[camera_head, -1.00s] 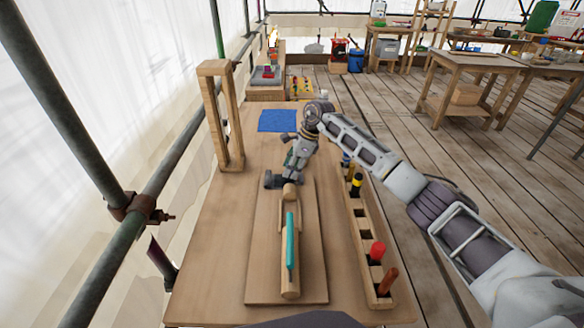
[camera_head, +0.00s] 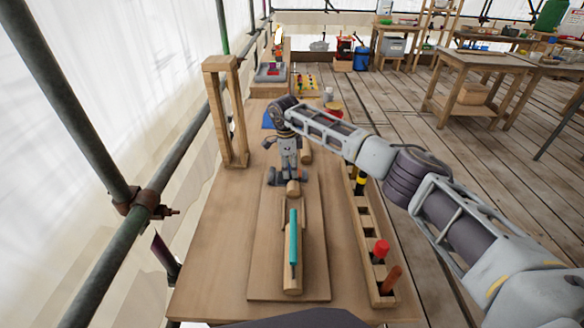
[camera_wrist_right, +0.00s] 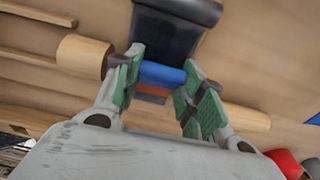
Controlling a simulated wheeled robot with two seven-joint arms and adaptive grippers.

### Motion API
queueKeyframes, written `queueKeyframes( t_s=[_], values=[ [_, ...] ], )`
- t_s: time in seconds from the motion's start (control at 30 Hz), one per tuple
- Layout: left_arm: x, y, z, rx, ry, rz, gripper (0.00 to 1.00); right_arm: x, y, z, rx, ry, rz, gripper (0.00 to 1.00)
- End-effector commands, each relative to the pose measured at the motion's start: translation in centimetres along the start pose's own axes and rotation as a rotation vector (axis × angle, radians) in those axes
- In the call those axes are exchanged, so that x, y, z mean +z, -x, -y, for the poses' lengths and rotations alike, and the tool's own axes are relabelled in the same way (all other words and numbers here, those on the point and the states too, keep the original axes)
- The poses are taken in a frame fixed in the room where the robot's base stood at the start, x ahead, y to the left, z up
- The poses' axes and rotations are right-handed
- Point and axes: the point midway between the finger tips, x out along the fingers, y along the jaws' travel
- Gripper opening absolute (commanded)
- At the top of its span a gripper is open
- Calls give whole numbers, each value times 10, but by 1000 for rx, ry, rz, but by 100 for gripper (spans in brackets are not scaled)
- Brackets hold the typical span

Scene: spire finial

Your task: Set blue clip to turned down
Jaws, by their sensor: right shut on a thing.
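The blue clip (camera_wrist_right: 162,74) shows in the right wrist view as a short blue bar between the two green-padded fingers, with a reddish-brown strip under it. My right gripper (camera_wrist_right: 160,82) is shut on it. In the head view my right gripper (camera_head: 289,178) points down at the far end of the wooden board (camera_head: 258,270), and the hand hides the clip. I cannot tell which way the clip is turned. My left gripper is not in view.
A wooden piece with a teal bar (camera_head: 293,240) lies on the near board. A slotted wooden rack (camera_head: 366,240) with several coloured pegs stands right. A wooden frame (camera_head: 238,115) stands at left. In the wrist view a black block (camera_wrist_right: 175,28) sits beyond the clip, with wooden dowels (camera_wrist_right: 84,56) at the sides.

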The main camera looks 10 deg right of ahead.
Motion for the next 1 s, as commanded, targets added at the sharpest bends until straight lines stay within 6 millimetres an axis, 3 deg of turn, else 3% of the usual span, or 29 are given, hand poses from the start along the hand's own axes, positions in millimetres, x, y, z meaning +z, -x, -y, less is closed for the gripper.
queueKeyframes(
  t_s=[0.4,0.93,0.97,1.0],
  values=[
    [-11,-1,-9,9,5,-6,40,5,-4,1,-4,0,-131,16],
    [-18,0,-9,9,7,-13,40,5,-5,1,-4,0,-146,16],
    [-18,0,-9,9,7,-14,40,5,-5,1,-4,0,-146,44],
    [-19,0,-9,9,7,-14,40,5,-5,1,-3,0,-146,49]
  ],
)
